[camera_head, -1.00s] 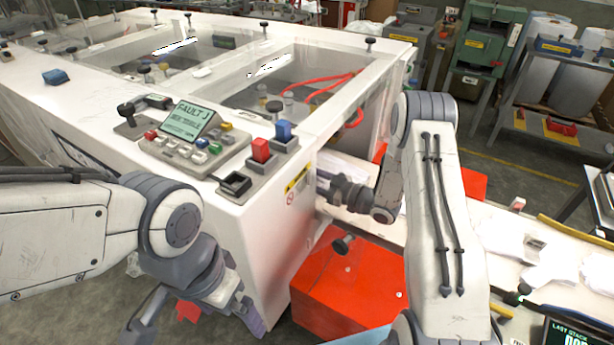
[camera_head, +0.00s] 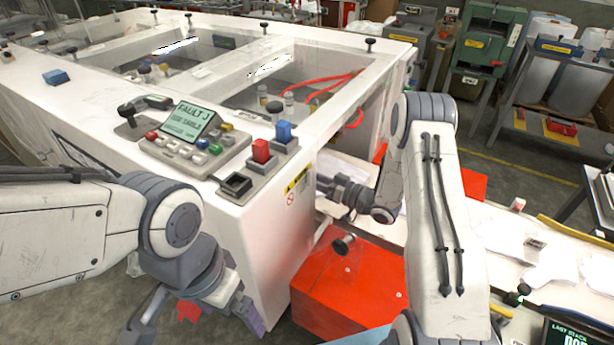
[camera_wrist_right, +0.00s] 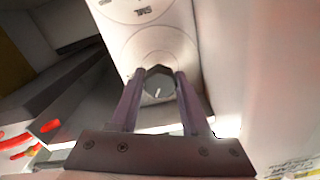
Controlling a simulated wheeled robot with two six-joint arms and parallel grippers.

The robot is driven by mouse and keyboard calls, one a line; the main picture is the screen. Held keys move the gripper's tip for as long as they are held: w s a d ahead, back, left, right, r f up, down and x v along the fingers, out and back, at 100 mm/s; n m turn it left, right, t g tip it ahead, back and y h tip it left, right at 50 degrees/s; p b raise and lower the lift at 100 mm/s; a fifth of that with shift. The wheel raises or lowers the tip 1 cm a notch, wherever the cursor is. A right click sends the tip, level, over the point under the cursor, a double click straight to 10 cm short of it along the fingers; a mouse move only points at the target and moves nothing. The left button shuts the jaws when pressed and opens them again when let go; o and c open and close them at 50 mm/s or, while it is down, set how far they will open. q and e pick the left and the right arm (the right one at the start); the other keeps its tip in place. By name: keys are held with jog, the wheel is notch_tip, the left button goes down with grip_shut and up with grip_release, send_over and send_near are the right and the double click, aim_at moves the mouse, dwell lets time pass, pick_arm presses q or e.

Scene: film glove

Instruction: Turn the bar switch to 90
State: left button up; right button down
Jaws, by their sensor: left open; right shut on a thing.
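In the right wrist view, the bar switch (camera_wrist_right: 158,78) is a dark grey knob on a round dial. In the head view, my right gripper (camera_head: 338,190) is at the end face of the white machine (camera_head: 262,250), which hides the switch.
A control panel (camera_head: 218,160) with buttons and a green fault screen (camera_head: 190,121) sits on the machine top. A red box (camera_head: 350,290) is below my right gripper. A worktable (camera_head: 485,225) with white sheets extends to the right. Open floor lies at the lower left.

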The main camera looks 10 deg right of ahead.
jog(key=m+p, duration=0.1)
jog(key=m, duration=0.4)
jog(key=shift+m, duration=0.3)
jog(key=m+p, duration=0.1)
jog(key=m, duration=0.4)
jog(key=shift+d+m, duration=0.1)
jog(key=shift+m, duration=0.2)
jog(key=shift+c, duration=1.9)
grip_release()
